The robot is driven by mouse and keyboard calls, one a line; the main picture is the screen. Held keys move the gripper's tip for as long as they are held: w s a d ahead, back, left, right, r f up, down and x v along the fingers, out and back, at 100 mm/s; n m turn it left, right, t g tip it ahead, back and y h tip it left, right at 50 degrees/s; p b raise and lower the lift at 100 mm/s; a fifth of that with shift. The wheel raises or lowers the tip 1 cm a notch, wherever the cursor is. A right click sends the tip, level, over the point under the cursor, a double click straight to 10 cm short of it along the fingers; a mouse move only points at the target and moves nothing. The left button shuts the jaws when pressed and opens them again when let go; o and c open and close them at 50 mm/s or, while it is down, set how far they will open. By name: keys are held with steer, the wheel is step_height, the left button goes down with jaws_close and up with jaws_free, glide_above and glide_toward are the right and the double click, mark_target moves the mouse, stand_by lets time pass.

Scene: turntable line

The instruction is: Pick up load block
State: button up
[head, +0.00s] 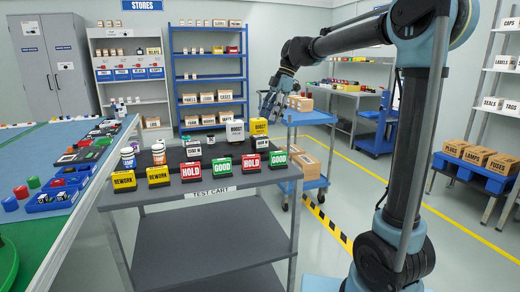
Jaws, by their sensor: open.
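The test cart (225,184) stands in the middle of the head view with labelled blocks on its top. The labels are too small to tell which one is the load block. My gripper (270,109) is open, points down, and is above and beyond the cart's back right part. No object shows between its fingers.
Yellow REWORK (123,182), red HOLD (191,171) and green GOOD (222,167) blocks line the cart's front. A blue trolley (311,117) with cartons stands behind right. A blue-topped table (60,226) is at left. Open floor lies right of the cart.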

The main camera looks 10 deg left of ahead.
mark_target(262, 136)
steer(key=x, duration=1.2)
steer(key=c, duration=1.6)
steer(key=shift+o, duration=0.2)
steer(key=shift+r, duration=0.15)
